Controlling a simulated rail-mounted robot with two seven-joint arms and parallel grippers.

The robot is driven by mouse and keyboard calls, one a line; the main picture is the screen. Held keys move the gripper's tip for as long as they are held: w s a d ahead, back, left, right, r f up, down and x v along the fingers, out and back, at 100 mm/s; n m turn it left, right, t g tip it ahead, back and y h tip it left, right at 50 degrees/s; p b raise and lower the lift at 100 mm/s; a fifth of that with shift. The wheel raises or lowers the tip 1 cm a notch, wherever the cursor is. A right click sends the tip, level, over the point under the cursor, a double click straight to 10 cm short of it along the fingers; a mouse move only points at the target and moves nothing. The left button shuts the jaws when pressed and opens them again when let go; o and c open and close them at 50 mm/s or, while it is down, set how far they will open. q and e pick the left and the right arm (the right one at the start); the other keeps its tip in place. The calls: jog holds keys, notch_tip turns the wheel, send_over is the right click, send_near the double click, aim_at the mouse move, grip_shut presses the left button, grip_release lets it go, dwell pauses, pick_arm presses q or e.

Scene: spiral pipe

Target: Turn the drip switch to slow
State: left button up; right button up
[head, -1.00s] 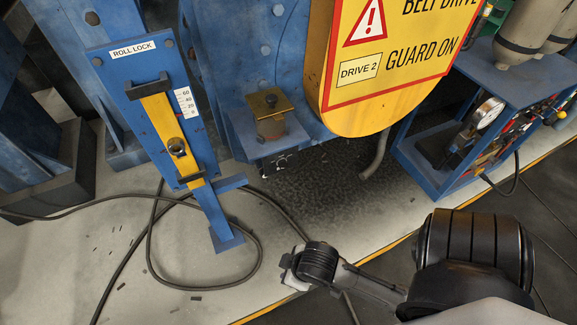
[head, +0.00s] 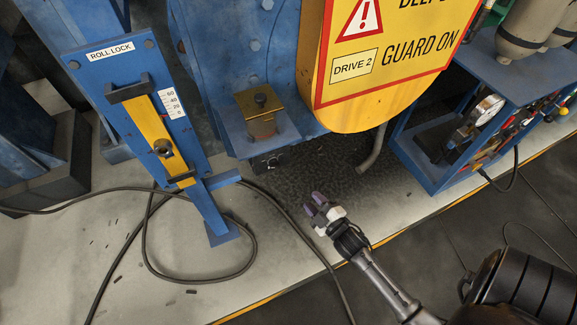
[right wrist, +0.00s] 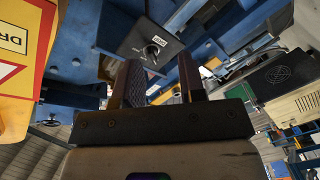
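In the right wrist view, a dark panel (right wrist: 140,42) carries a small black knob (right wrist: 153,50) with white marks around it; this looks like the drip switch. Its setting is too small to read. In the head view, a small dark plate (head: 270,163) below the brass-topped oiler (head: 258,115) seems to be the same panel, mostly hidden. My right gripper (head: 314,203) is below and right of it, over the floor. In the right wrist view, the right gripper's fingers (right wrist: 160,80) are apart and empty, with the knob beyond them, not touching. My left gripper is not in view.
The yellow belt guard (head: 365,115) hangs to the right of the oiler. The blue roll lock post (head: 140,110) stands to the left. A black cable (head: 255,235) loops on the floor. A blue cabinet with a gauge (head: 485,108) stands at the right. The floor between is open.

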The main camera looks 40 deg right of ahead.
aim_at(276, 167)
notch_tip(276, 167, up, 4)
jog(key=a+n+t+y, duration=0.3)
jog(key=n, duration=0.1)
jog(key=w, duration=0.4)
jog(key=w+r, duration=0.1)
jog(key=w, duration=0.3)
jog(key=w+r+b, duration=0.1)
jog(key=w, duration=0.3)
jog(key=shift+w+d+r, duration=0.15)
jog(key=shift+d+r, duration=0.05)
jog(key=shift+d, duration=0.1)
jog(key=shift+w+r, duration=0.15)
jog(key=shift+w, duration=0.55)
jog(key=shift+c, duration=0.2)
jog(key=c, duration=0.5)
